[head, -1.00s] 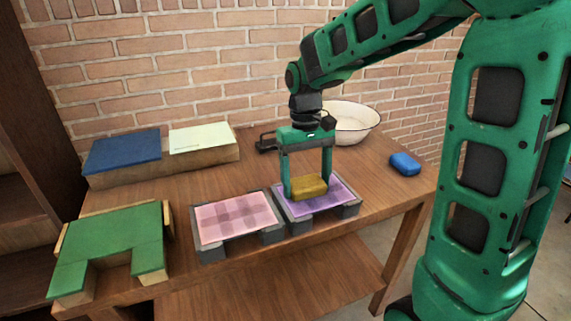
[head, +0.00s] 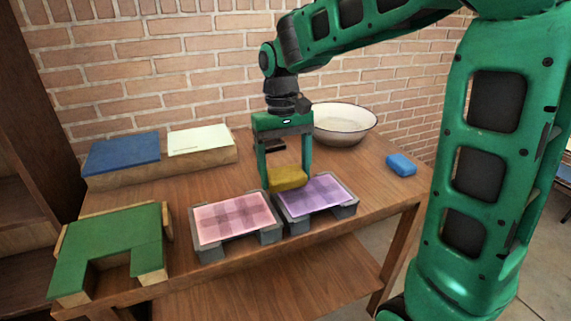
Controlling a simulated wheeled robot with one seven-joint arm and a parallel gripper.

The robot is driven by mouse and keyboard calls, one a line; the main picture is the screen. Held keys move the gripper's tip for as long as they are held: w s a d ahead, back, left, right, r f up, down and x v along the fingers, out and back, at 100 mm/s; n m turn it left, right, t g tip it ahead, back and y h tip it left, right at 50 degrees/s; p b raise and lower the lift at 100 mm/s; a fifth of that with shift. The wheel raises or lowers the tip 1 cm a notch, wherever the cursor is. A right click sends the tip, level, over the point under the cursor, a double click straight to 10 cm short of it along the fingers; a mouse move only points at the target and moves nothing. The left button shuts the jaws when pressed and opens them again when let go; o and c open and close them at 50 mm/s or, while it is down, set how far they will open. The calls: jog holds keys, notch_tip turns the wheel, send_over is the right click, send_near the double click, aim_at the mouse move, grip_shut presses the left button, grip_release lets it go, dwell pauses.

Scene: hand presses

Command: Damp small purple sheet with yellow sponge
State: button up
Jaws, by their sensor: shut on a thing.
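The yellow sponge (head: 288,178) is held between the fingers of my gripper (head: 286,180), which is shut on it. The sponge is over the back left part of the small purple sheet (head: 318,194), near the gap to the pink sheet. Whether it touches the sheet or hangs just above it, I cannot tell. The purple sheet lies flat on a grey stand (head: 345,211) at the table's front. Its back left corner is partly hidden by the sponge and a finger.
A pink checked sheet (head: 234,216) lies on another grey stand just left. A white bowl (head: 345,124) stands behind, and a blue sponge (head: 401,164) lies at the right. A green-topped block (head: 110,240) is at the left. Blue and pale pads (head: 122,153) rest on a board at the back.

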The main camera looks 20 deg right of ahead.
jog(key=shift+r, duration=1.7)
